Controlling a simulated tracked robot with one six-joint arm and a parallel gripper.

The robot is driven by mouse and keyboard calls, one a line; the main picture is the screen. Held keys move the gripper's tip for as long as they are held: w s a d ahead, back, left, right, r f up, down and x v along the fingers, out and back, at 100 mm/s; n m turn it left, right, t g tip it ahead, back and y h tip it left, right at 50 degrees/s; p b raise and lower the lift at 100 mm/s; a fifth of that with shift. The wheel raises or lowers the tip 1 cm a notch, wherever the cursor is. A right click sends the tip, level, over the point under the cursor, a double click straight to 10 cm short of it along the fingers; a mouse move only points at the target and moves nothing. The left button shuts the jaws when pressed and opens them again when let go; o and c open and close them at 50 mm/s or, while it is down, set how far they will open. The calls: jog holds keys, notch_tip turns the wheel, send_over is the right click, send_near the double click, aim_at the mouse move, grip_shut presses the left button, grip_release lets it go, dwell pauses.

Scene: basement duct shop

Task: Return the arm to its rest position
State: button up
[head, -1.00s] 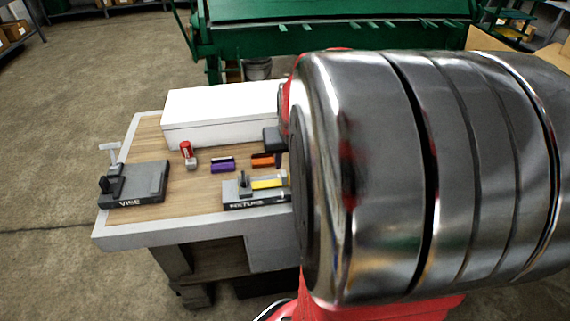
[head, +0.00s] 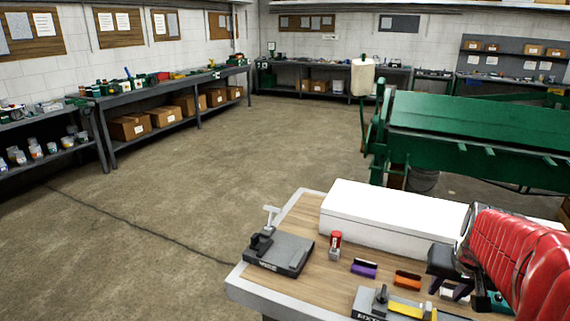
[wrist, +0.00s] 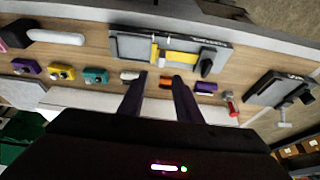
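My gripper (wrist: 160,76) shows in the wrist view as two dark fingers spread apart, with nothing held between them. It is over the wooden workbench (head: 292,220), pointing at its top. My red arm enters the head view from the right. In the wrist view, the fingertips appear near a small white piece (wrist: 130,77) and an orange block (wrist: 179,84); the height above them is hard to judge. The fixture (head: 368,303) holds a yellow bar (head: 407,309). Part of the bench at lower right is hidden by my arm in the head view.
A vise (head: 280,254), a red-capped item (head: 335,242) and a purple block (head: 364,268) stand on the bench. A long white box (head: 395,220) lies along its back edge. A green machine (head: 480,125) stands behind. Open floor (head: 190,185) lies to the left.

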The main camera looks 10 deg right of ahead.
jog(key=s+a+r+n+t+y, duration=0.1)
jog(key=s+a+r+n, duration=0.1)
jog(key=a, duration=1.1)
jog(key=s+a+r+n+t+y, duration=0.1)
jog(key=s+a+n, duration=0.3)
jog(key=a, duration=1)
jog(key=shift+s+a+r+n+y, duration=0.2)
jog(key=shift+r+n+y, duration=0.1)
jog(key=shift+r+n, duration=0.25)
jog(key=shift+d, duration=0.1)
